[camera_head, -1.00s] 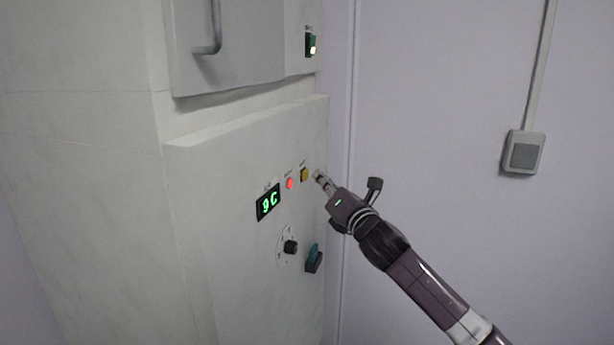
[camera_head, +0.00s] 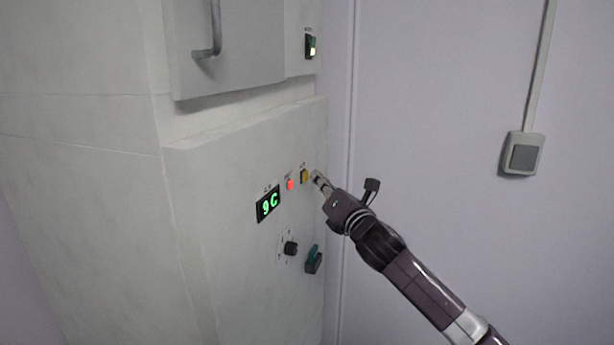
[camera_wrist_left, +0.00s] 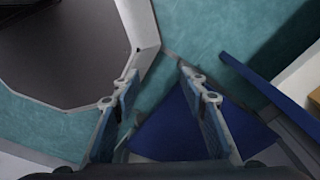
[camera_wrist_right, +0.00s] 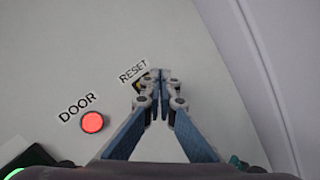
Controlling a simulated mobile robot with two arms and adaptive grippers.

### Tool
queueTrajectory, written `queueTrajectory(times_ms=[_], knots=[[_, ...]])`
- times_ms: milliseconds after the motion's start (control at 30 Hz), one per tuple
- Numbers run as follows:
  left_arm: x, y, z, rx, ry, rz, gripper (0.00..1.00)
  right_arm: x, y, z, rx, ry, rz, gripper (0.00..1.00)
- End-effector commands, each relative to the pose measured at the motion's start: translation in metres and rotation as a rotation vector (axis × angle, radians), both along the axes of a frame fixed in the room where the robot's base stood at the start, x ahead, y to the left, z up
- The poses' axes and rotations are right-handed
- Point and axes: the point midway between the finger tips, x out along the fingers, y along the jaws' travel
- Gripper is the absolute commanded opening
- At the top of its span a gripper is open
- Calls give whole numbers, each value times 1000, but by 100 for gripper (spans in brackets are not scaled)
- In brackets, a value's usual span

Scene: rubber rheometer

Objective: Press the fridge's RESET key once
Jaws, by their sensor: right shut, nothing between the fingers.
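The fridge (camera_head: 225,165) is a pale cabinet with a control panel on its lower front. Its RESET key (camera_head: 304,176) is a small yellow square. In the right wrist view the yellow key (camera_wrist_right: 140,84) sits under the RESET label and is partly hidden by my fingertips. My right gripper (camera_head: 316,176) is shut and empty, its tips just right of the key in the head view. The right wrist view shows the closed tips (camera_wrist_right: 160,76) over the key's edge; I cannot tell whether they touch it. My left gripper (camera_wrist_left: 160,80) is open and empty, away from the fridge.
A red round DOOR light (camera_head: 290,184) and a green 9C display (camera_head: 268,204) are left of the key. Below are a black dial (camera_head: 291,248) and a teal switch (camera_head: 313,260). A lit switch (camera_head: 311,46) is above. A wall switch (camera_head: 523,154) is at right.

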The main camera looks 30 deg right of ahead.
Motion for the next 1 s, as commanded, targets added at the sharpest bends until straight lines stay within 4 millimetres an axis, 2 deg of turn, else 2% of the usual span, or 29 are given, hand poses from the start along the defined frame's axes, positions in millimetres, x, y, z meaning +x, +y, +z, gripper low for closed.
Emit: queueTrajectory(times_ms=[1000], knots=[[0,0,5,0,0,0,40,7,6,1,1,-1,1,0]])
